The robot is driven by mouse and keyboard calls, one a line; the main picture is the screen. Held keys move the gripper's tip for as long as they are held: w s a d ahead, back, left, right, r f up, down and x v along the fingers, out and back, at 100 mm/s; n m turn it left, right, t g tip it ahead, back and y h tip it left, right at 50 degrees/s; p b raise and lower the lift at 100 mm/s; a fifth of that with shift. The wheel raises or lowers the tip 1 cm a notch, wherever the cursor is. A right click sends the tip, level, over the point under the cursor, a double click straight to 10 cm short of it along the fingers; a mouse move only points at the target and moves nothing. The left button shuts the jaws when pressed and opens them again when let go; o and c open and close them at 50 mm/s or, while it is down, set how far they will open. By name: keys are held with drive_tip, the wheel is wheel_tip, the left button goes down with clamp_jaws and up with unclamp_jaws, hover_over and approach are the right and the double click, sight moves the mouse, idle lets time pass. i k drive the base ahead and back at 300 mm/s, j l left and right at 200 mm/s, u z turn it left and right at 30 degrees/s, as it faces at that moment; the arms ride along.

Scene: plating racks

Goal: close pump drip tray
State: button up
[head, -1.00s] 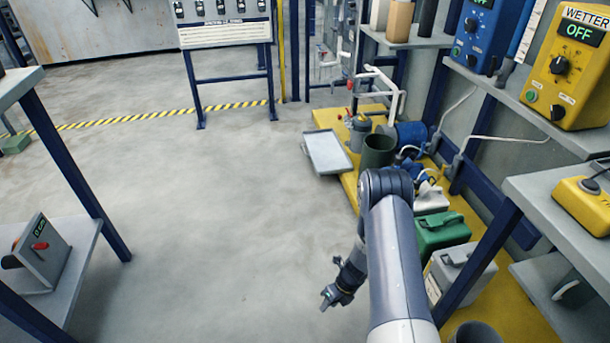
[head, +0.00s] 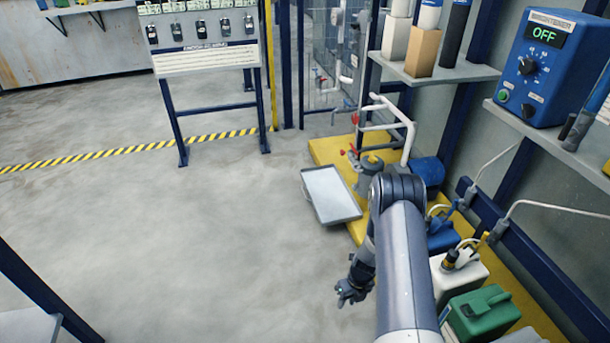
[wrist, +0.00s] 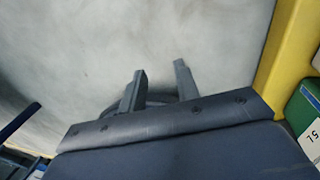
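The drip tray (head: 331,194) is a pale grey, shallow rectangular tray. In the head view it sticks out over the floor from the left side of the yellow platform, beside the grey pump (head: 371,176). My gripper (head: 350,297) hangs low over the floor, in front of the tray and apart from it. In the wrist view my gripper (wrist: 158,84) shows two separated fingers with nothing between them, over bare grey floor. The tray is not seen in the wrist view.
The yellow platform (head: 325,151) runs along the right wall. White pipes (head: 398,125), a green canister (head: 480,314) and a white canister (head: 458,274) stand on it. A sign stand (head: 207,60) is at the back. The floor to the left is clear.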

sight(333, 202)
drive_tip(key=i+j, duration=0.15)
drive_tip(key=i, duration=0.3)
drive_tip(key=i+j+z, duration=0.1)
drive_tip(key=i, duration=0.35)
drive_tip(key=i+j, duration=0.2)
drive_tip(key=i, duration=0.2)
drive_tip(key=i+j+z, duration=0.1)
drive_tip(key=i, duration=0.35)
drive_tip(key=i+j, duration=0.3)
drive_tip(key=i, duration=0.15)
drive_tip(key=l+z, duration=0.05)
